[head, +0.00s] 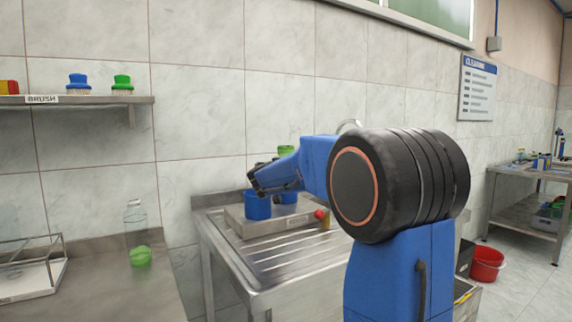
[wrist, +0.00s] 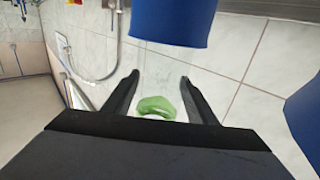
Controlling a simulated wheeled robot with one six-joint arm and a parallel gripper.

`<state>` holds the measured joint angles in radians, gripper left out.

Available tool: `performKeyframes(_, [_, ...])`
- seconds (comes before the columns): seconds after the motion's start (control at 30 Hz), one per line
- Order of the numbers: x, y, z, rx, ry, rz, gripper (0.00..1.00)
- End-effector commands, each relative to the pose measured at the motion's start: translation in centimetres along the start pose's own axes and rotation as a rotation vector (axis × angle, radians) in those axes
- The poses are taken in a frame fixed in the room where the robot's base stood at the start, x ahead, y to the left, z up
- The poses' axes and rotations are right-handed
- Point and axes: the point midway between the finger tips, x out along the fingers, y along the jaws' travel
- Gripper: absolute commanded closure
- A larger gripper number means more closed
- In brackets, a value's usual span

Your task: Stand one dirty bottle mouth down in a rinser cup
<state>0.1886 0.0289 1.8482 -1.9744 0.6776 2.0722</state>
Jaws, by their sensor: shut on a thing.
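My gripper (wrist: 160,88) is shut on a clear bottle (wrist: 160,68) with a green patch of dirt. The bottle's neck end points to a blue rinser cup (wrist: 172,22), which hides the mouth; I cannot tell how deep it sits. In the head view my arm largely hides the held bottle, and a green patch (head: 285,150) shows above the arm. A front blue rinser cup (head: 258,207) and a rear one (head: 289,198) stand on the rinser (head: 237,222). Another clear bottle (head: 135,214), green at its base, stands upright on the left counter.
The rinser sits on a steel drainboard (head: 270,262) and has a red knob (head: 320,214). A wire-framed tray (head: 30,285) lies at the far left. A wall shelf (head: 60,100) holds brushes. A red bucket (head: 487,264) stands on the floor at right.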

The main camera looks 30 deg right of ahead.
Motion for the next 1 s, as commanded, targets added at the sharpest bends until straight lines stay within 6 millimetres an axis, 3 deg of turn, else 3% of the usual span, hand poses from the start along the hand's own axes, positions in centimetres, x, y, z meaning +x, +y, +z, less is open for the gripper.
performKeyframes(0.77, [0.00, 0.00, 0.97, 0.000, 0.000, 0.000, 0.69])
performKeyframes(0.8, [0.00, 0.00, 0.97, 0.000, 0.000, 0.000, 0.41])
performKeyframes(0.87, [-0.01, 0.00, 0.96, 0.000, 0.000, 0.000, 0.27])
performKeyframes(1.0, [-0.01, 0.00, 0.96, 0.000, 0.000, 0.000, 0.26])
